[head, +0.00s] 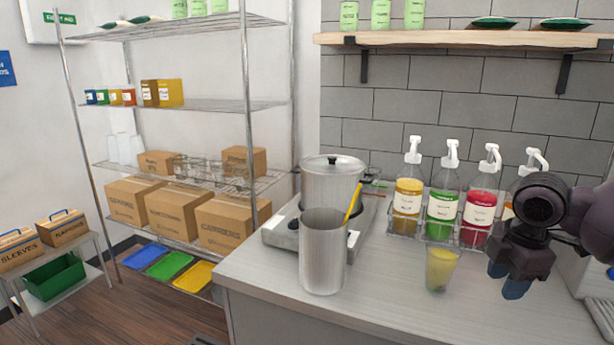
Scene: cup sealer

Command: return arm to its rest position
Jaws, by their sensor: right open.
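My right gripper (512,284) is on the right side of the head view, above the counter. Its dark arm comes in from the right edge, and its blue-tipped fingers point down. It is open, with nothing seen between its fingers. A clear cup (441,268) with something yellow in it stands on the counter to the left of the gripper, apart from it. My left gripper does not show.
On the counter (400,315) are a metal canister (323,255), a lidded pot (332,182) on a stove, and pump bottles (442,208) in a rack close behind the gripper. A wooden shelf (450,39) hangs above. The front middle counter is clear.

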